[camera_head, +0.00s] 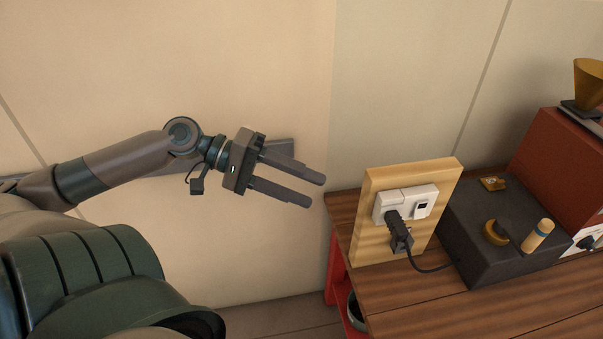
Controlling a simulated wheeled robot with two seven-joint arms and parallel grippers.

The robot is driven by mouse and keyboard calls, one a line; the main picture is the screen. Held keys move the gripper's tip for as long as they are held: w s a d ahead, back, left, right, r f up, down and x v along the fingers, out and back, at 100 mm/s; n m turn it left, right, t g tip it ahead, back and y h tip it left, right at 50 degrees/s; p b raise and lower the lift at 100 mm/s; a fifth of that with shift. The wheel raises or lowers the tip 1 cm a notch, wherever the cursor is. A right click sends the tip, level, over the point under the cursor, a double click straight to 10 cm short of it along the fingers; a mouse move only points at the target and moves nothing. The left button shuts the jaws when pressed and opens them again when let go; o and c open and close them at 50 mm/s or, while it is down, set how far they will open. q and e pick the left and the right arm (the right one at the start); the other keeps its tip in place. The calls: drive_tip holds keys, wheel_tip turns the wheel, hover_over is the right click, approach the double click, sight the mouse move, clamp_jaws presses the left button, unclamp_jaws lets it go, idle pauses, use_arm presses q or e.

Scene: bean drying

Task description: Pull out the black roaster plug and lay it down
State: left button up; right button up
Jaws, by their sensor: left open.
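The black roaster plug (399,235) sits in the white socket strip (390,205) on an upright wooden board (375,247). Its black cord (428,269) runs right, toward a dark grey box (490,262). My left gripper (318,192) is open and empty, to the left of the board and apart from the plug. Its two fingers point right, toward the board. My right gripper is not in view.
The board stands near the left end of a wooden bench (420,312). The dark box has a yellow ring and a wooden handle (538,235). A red-brown box (560,160) stands behind at right. The bench front beside the board is clear.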

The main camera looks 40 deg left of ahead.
use_arm(q)
drive_tip(key=shift+w+d+f, duration=0.1)
idle(0.4)
drive_tip(key=p, duration=0.1)
approach(389, 222)
drive_tip(key=p+x, duration=0.2)
drive_tip(key=x, duration=0.5)
drive_tip(key=shift+w+d+p, duration=0.2)
drive_tip(key=shift+p, duration=0.15)
drive_tip(key=shift+w+d+f, duration=0.2)
drive_tip(key=shift+d, duration=0.15)
drive_tip(key=shift+d+f, duration=0.1)
drive_tip(key=shift+d, duration=0.05)
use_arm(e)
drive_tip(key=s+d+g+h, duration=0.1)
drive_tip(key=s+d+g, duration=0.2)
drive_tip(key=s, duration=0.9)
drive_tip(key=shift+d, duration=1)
use_arm(q)
drive_tip(key=c, duration=1.1)
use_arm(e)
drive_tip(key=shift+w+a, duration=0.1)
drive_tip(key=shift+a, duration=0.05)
